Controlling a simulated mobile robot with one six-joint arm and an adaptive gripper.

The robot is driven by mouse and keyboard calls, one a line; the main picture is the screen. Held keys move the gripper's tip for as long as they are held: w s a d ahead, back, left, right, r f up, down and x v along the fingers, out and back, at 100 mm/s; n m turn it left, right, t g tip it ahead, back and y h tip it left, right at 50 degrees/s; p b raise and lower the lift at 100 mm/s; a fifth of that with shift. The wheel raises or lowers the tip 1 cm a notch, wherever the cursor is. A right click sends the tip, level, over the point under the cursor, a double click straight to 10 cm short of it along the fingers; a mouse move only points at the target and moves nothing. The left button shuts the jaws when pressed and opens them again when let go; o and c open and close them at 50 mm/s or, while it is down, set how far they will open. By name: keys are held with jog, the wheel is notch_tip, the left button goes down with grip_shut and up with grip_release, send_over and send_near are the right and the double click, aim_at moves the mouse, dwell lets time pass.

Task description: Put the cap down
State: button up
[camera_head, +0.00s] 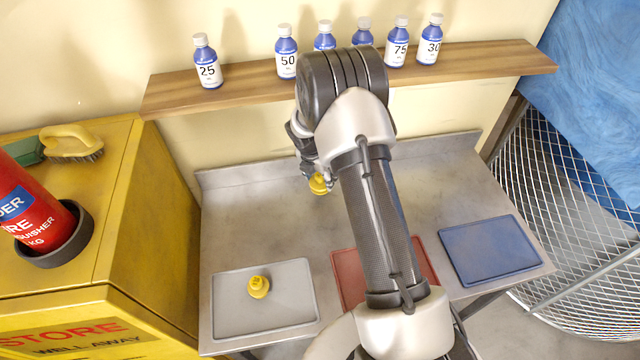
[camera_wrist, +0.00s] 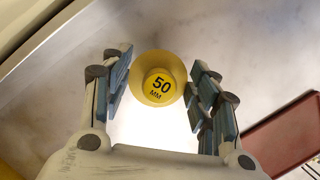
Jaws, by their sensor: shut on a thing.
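A yellow cap marked "50 MM" (camera_wrist: 160,86) is between the fingers of my gripper (camera_wrist: 160,90) in the wrist view. My gripper is shut on it. In the head view the cap (camera_head: 318,184) shows below my wrist, above the steel table (camera_head: 240,215); the gripper there is mostly hidden by my arm. A second yellow cap (camera_head: 258,287) sits on the grey tray (camera_head: 225,320) at the table's front left. A red tray (camera_head: 345,265) lies at the front middle, partly hidden by my arm. A blue tray (camera_head: 490,250) lies at the front right.
A wooden shelf (camera_head: 180,97) behind the table holds several blue numbered bottles, such as the one marked 25 (camera_head: 207,65). A yellow cabinet (camera_head: 150,200) with a fire extinguisher (camera_head: 30,205) and brush (camera_head: 72,142) stands left. A wire mesh basket (camera_head: 560,190) stands right. The table's back left is clear.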

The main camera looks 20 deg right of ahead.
aim_at(320, 183)
jog(key=shift+w+a+f+b, duration=0.1)
jog(key=shift+f+b, duration=0.3)
jog(key=shift+f, duration=1.35)
jog(key=shift+f, duration=0.1)
jog(key=o, duration=1.4)
jog(key=shift+c, duration=0.2)
